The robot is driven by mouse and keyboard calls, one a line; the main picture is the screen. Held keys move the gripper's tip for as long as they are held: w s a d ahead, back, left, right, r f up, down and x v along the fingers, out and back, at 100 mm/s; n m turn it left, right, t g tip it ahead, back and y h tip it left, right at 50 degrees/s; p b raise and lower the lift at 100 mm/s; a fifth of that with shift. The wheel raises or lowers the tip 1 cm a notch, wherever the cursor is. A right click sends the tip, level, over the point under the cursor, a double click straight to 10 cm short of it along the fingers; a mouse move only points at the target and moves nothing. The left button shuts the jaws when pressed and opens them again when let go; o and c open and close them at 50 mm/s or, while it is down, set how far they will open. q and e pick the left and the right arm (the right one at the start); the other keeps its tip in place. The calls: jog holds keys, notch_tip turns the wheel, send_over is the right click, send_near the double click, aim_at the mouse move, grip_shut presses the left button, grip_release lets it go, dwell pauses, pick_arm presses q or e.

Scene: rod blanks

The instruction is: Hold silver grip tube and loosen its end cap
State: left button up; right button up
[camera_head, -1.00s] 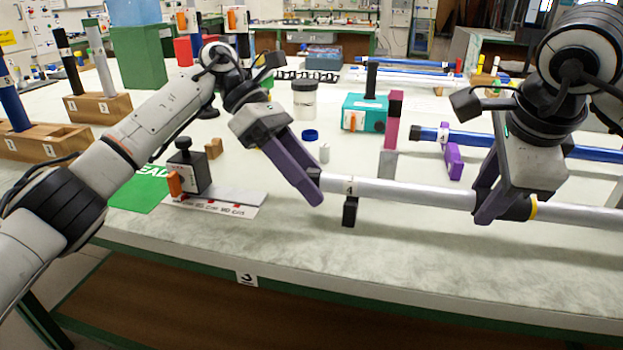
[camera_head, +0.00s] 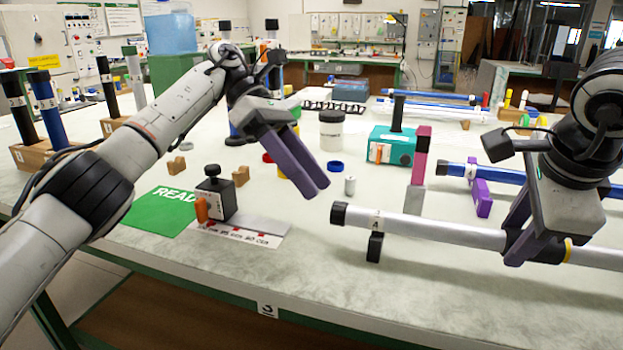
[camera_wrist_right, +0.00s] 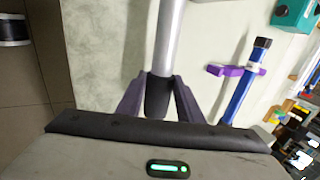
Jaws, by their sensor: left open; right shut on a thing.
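The silver tube (camera_head: 440,230) lies roughly level above the table, with a label near its left part and a black end cap (camera_head: 339,213) on its left end. A small black support (camera_head: 375,247) stands under it near the cap. My right gripper (camera_head: 516,247) is shut on the tube at a black grip section, which also shows between the fingers in the right wrist view (camera_wrist_right: 158,98). My left gripper (camera_head: 318,188) is open, above and left of the cap and apart from it. The cap appears still seated on the tube end.
A black clamp block with an orange lever (camera_head: 215,195) and a green mat (camera_head: 160,212) lie left. A teal box (camera_head: 391,148) and a blue tube (camera_head: 490,172) on a purple holder (camera_head: 484,198) lie behind. The table front right of the clamp is clear.

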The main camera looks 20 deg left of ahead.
jog(key=shift+f+b, duration=0.45)
jog(key=shift+f, duration=0.15)
jog(key=o, duration=1.2)
jog(key=shift+c, duration=0.2)
